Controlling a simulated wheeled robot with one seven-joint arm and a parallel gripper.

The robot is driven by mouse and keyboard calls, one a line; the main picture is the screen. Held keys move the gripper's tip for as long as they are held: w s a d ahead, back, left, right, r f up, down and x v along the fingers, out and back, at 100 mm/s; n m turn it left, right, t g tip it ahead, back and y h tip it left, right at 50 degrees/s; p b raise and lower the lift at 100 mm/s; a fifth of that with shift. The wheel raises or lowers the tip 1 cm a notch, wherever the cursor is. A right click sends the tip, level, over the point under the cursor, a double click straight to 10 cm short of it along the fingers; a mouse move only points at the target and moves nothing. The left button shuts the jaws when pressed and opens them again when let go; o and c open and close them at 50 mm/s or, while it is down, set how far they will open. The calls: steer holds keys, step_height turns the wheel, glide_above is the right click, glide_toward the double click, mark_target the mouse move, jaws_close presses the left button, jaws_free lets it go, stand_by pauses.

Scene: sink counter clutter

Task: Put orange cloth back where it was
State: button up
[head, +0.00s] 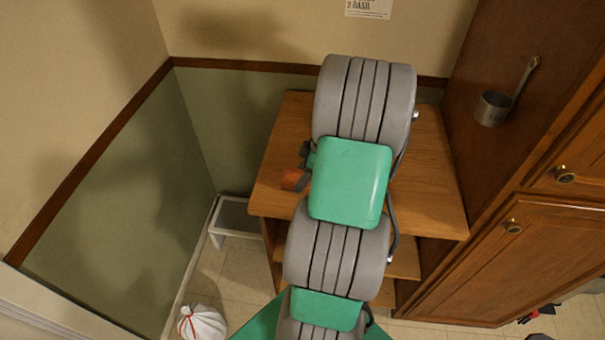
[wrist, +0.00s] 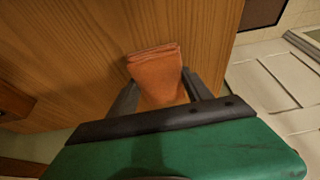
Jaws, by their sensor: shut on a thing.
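The orange cloth (wrist: 156,77) is folded and sits between the two fingers of my gripper (wrist: 163,88) in the wrist view. My gripper is shut on it. In the head view the cloth (head: 293,180) shows at the left of my arm, over the left part of the wooden shelf unit's top (head: 272,197). I cannot tell whether the cloth touches the wood. My arm hides much of the top and most of my gripper in the head view.
A metal cup (head: 492,108) hangs on the wooden cabinet side at the right. A low grey stand (head: 236,217) is left of the shelf unit. A white tied bag (head: 202,323) lies on the floor. Bare wood shows on the top's right side.

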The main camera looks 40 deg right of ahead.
steer(key=o, duration=1.3)
steer(key=shift+f, duration=0.1)
steer(key=b+v, duration=0.2)
steer(key=v, duration=1)
steer(key=w+a+r+m+h, duration=0.1)
steer(key=w+a+r+m, duration=0.15)
steer(key=a, duration=0.75)
steer(key=w+a+r+m+h, duration=0.1)
steer(key=w+a, duration=0.2)
steer(key=a, duration=0.7)
steer(key=s+a+m, duration=0.1)
steer(key=s+a, duration=0.1)
steer(key=a, duration=0.1)
steer(key=s+a+m, duration=0.1)
steer(key=a, duration=0.3)
steer(key=s+a+m, duration=0.2)
steer(key=a, duration=0.2)
steer(key=shift+s+f+t+h, duration=0.1)
steer(key=shift+s+t+h, duration=0.2)
steer(key=shift+s+h, duration=0.1)
